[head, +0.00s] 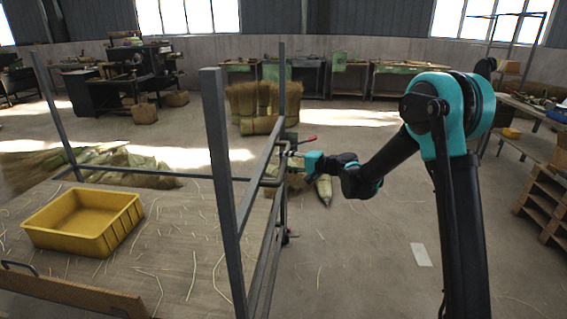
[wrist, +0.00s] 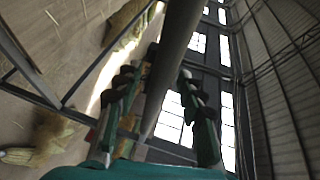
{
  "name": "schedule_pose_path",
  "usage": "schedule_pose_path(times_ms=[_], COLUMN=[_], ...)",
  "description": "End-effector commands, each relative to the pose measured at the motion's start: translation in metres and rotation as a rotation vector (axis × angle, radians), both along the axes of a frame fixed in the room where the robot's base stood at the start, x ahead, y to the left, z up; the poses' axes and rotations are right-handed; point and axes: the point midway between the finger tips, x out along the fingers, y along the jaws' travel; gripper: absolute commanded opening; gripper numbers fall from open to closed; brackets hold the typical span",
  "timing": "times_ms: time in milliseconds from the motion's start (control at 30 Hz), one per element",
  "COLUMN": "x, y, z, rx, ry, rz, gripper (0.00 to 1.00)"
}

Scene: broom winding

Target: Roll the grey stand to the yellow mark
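The grey stand is a tall frame of metal tubes (head: 220,175) in the left half of the head view, upright, with a low shelf at its base. A side bar with a bent handle sticks out on its right side. My gripper (head: 292,160) is at this handle, reaching in from the right. In the wrist view a grey tube (wrist: 172,65) runs between the two fingers of my gripper (wrist: 160,90), with gaps beside it, so the fingers look open around it. Contact with the tube cannot be told. No yellow mark on the floor is visible.
A yellow bin (head: 85,222) sits at the left on a straw-strewn surface. Straw bundles (head: 253,108) stand behind the stand. A white sheet (head: 421,254) lies on the floor. Wooden pallets (head: 543,200) and a workbench line the right edge. Open floor lies right of the stand.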

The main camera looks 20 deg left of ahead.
Motion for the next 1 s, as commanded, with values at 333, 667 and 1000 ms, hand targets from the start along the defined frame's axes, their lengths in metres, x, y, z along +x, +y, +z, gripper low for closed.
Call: schedule_pose_path(times_ms=[333, 667, 1000], x=[-0.009, -0.017, -0.019], y=[-0.06, -0.107, -0.113], z=[0.011, 0.02, 0.021], rx=[0.0, 0.0, 0.0], ry=[0.0, 0.0, 0.0], rz=[-0.004, -0.001, 0.0], gripper=[0.39, 0.39, 0.39])
